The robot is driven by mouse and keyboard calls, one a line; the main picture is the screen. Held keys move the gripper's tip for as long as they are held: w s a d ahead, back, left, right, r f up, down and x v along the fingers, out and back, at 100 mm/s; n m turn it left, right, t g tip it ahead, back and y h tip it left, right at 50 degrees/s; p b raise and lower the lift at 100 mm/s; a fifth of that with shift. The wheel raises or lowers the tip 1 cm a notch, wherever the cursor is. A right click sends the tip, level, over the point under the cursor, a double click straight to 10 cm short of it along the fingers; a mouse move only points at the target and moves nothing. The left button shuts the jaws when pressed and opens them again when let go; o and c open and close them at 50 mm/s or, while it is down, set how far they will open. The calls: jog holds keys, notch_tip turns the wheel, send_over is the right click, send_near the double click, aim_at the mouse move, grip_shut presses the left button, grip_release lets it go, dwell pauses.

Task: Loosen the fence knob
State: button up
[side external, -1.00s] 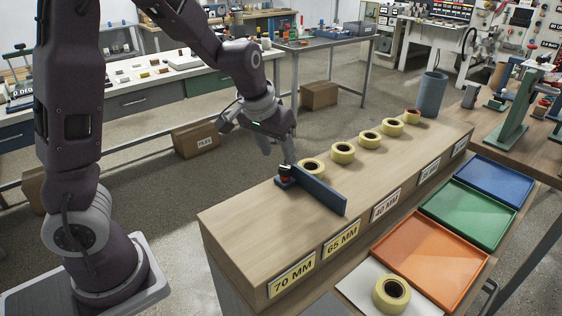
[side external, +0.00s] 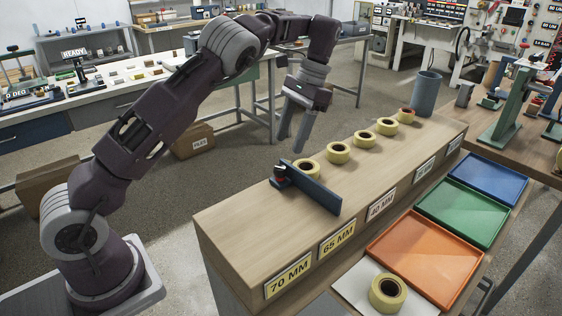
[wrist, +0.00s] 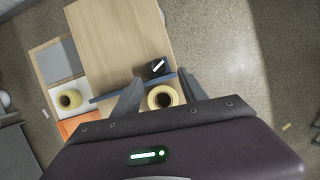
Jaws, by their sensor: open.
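The blue fence (side external: 312,191) lies across the wooden bench top near the 65 MM label. In the wrist view the knob (wrist: 156,67) is dark with a white bar on top, beside the fence (wrist: 106,97). My gripper (side external: 289,143) is open and empty, pointing down above the bench's far side, behind and above the knob and apart from it. In the wrist view my fingertips (wrist: 158,80) appear on either side of a yellow roll, with the knob just beyond.
Several yellow tape rolls (side external: 339,152) stand in a row on the bench (side external: 235,220), the nearest close to the fence. Another roll (side external: 388,291) rests on a white sheet beside the orange tray (side external: 430,255). A grey-blue bin (side external: 426,93) stands at the bench's far end.

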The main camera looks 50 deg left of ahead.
aim_at(279, 168)
jog(key=shift+s+f, duration=0.25)
jog(key=shift+f, duration=0.15)
jog(key=x, duration=0.6)
jog(key=shift+s+d, duration=0.1)
jog(key=shift+c, duration=0.2)
